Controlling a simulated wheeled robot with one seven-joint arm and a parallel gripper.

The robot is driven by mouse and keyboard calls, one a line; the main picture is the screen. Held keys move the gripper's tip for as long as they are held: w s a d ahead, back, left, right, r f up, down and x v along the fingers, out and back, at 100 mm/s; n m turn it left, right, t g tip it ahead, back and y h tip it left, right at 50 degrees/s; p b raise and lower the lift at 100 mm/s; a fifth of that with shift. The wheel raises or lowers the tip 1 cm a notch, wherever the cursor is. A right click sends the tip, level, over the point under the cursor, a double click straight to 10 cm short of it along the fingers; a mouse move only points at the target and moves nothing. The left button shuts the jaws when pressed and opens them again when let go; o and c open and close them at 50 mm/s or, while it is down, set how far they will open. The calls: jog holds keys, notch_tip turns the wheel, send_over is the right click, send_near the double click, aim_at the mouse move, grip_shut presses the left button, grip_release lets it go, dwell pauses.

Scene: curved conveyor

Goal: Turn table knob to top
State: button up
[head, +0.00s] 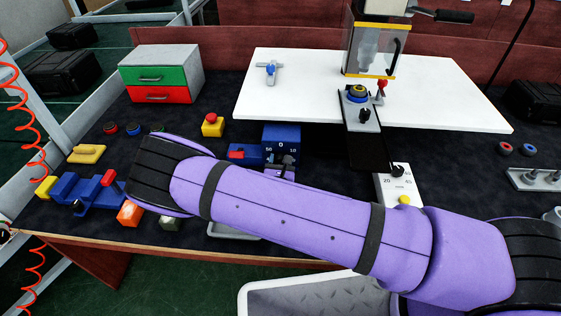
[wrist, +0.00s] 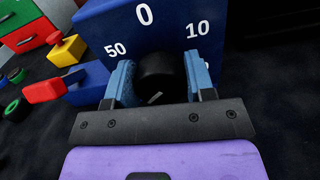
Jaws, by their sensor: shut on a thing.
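The knob (wrist: 157,72) is black and round, on the front of a blue box (wrist: 100,22) marked 0 at the top, 50 at left and 10 at right. A short pale slanted mark shows on the knob's lower part; which number it points to I cannot tell. My gripper (wrist: 160,83) has its blue fingers shut on the knob from both sides. In the head view the blue box (head: 281,133) stands on the dark table, and my purple arm hides much of the area in front of it.
Left of the box are a yellow block with a red button (head: 212,125), a green and red drawer unit (head: 160,75) and a blue fixture (head: 80,190). A white board (head: 300,75) lies behind. At right is a white panel (head: 410,187) with another black knob.

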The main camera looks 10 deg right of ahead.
jog(key=n, duration=0.6)
jog(key=shift+a, duration=0.15)
jog(key=n, duration=0.6)
jog(key=shift+a+f+n, duration=0.1)
jog(key=shift+f+n, duration=0.1)
jog(key=shift+n, duration=0.1)
jog(key=n, duration=0.6)
jog(key=shift+f, duration=0.1)
jog(key=n, duration=0.5)
jog(key=shift+f, duration=0.1)
jog(key=shift+n, duration=0.4)
jog(key=o, duration=0.9)
jog(key=s, duration=0.3)
jog(key=s+a, duration=0.1)
jog(key=s, duration=0.3)
jog(key=s+a, duration=0.1)
jog(key=s, duration=0.2)
jog(key=shift+s, duration=0.3)
